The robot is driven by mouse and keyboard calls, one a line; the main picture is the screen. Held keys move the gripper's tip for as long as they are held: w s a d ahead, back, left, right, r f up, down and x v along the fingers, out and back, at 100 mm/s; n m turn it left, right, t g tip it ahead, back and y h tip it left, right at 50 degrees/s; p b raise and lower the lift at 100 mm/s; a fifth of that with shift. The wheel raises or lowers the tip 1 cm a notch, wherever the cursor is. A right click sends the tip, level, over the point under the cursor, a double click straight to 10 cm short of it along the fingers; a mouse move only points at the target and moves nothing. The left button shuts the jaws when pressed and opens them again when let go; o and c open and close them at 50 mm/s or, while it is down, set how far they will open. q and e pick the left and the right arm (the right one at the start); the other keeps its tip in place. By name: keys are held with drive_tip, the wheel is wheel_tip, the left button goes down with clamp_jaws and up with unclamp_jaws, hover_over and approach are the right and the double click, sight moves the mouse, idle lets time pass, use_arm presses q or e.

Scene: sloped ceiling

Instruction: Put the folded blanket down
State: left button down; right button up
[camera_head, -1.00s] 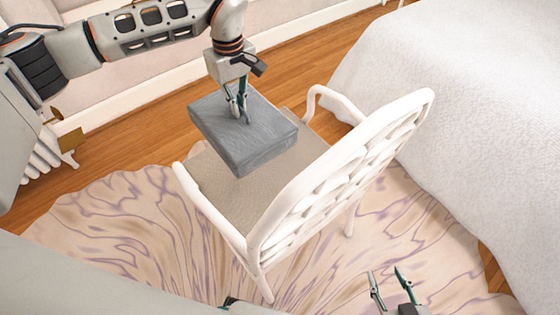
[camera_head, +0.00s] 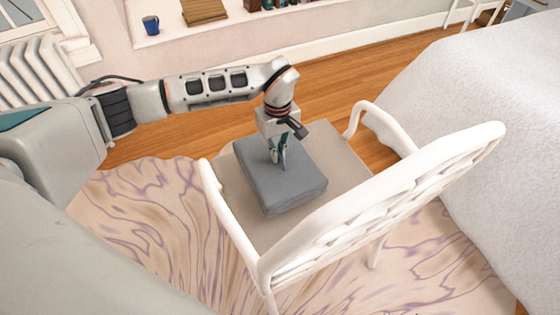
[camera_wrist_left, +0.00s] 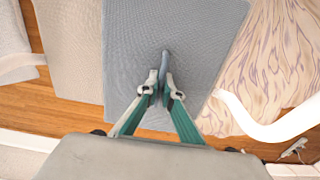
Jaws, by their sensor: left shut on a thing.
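The folded blanket (camera_head: 290,193) is a grey, flat, square block. It is at the seat of the white chair (camera_head: 212,190), over the left part of the beige seat (camera_head: 338,163). Whether it touches the seat is hard to tell. My left gripper (camera_head: 279,162) comes down from above and is shut on a pinched fold near the middle of the blanket's top. The left wrist view shows the fingertips (camera_wrist_left: 161,90) closed around this raised fold, with the blanket (camera_wrist_left: 190,40) spread below. My right gripper is not in view.
The chair's armrests and its slatted back (camera_head: 400,205) rise around the seat. A bed with a white cover (camera_head: 480,110) stands at the right. A patterned rug (camera_head: 130,220) lies under the chair. A blue mug (camera_head: 151,25) stands on the far ledge.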

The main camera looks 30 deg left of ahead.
use_arm(q)
drive_tip(key=shift+f, duration=0.35)
wheel_tip(320, 180, down, 3)
drive_tip(key=shift+s+r+b, duration=0.1)
drive_tip(key=shift+b, duration=0.45)
drive_tip(key=shift+f, duration=0.4)
drive_tip(key=shift+r, duration=0.15)
drive_tip(key=c, duration=2.6)
unclamp_jaws()
drive_tip(key=shift+f, duration=0.2)
drive_tip(key=o, duration=0.4)
drive_tip(key=shift+c, duration=0.2)
drive_tip(key=shift+r, duration=0.1)
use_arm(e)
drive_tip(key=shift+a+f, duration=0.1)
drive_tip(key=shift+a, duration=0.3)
